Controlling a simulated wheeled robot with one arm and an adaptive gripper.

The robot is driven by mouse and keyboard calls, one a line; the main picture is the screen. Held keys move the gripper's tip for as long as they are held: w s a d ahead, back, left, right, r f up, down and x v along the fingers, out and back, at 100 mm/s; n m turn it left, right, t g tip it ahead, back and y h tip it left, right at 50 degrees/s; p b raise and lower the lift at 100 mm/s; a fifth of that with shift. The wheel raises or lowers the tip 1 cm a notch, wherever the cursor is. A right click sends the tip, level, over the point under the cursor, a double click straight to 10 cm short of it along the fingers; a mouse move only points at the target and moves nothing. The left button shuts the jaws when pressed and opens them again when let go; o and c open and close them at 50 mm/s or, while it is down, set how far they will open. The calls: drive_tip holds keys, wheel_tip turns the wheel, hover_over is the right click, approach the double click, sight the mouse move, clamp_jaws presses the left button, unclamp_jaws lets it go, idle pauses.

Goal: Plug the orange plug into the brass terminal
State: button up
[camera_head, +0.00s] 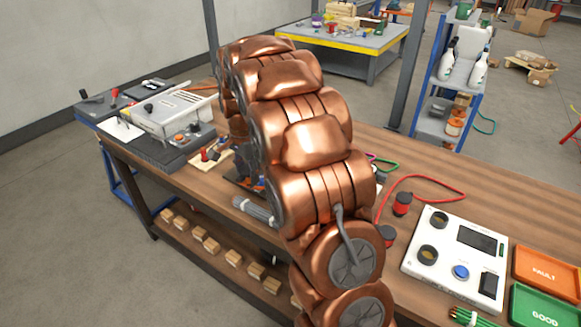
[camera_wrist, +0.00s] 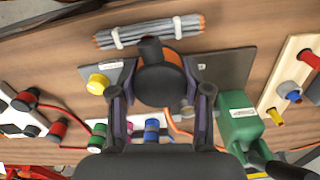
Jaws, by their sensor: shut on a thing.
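In the wrist view, my gripper (camera_wrist: 161,92) is shut on the orange plug (camera_wrist: 176,86), an orange and black round piece between the fingers. An orange cable shows below it. It is held over a dark grey plate (camera_wrist: 235,65) with white labels. A yellow, brass-like round piece (camera_wrist: 97,84) stands on the plate's left part, apart from the plug. I cannot tell for sure that it is the brass terminal. Whether the plug touches anything beneath is hidden. In the head view, my copper-coloured arm hides the gripper and the plug.
A grey cable bundle (camera_wrist: 150,32) lies beyond the plate. A green box (camera_wrist: 240,115) stands close to the right finger. Red, green and blue connectors lie near the left. A white tester (camera_head: 455,255) and orange and green trays stand at the bench's right (camera_head: 545,270).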

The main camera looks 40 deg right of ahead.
drive_tip(key=s+d+f+m, duration=0.1)
drive_tip(key=s+d+m, duration=0.3)
drive_tip(key=d+m, duration=0.9)
drive_tip(key=shift+m, duration=0.7)
drive_tip(key=shift+s+a+f+b, duration=0.1)
drive_tip(key=shift+a+f+b, duration=0.2)
drive_tip(key=shift+f, duration=1.1)
drive_tip(key=shift+s+a+f+b, duration=0.1)
drive_tip(key=shift+a+f, duration=0.25)
drive_tip(key=shift+f, duration=1.05)
drive_tip(key=shift+r, duration=0.1)
drive_tip(key=shift+w+b, duration=0.1)
drive_tip(key=shift+b, duration=0.5)
drive_tip(key=shift+f+b, duration=0.9)
drive_tip(key=shift+f, duration=0.85)
drive_tip(key=o, duration=1.4)
drive_tip(key=shift+c, duration=0.2)
